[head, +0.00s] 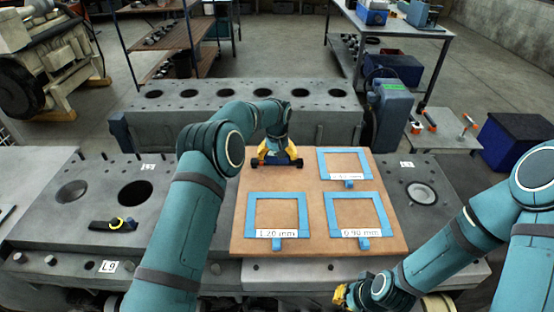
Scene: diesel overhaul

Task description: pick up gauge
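My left gripper (277,163) is over the upper left of the brown board, well to the right of that bar. My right gripper (345,295) is low at the bottom edge, in front of the block and away from the bar. Only part of its yellow fingers shows, so its opening is unclear.
The brown board (312,190) carries blue square frames labelled 1.20 mm (277,218), 0.90 mm (358,218) and one with an unreadable label (344,164). A second block (240,117) stands behind.

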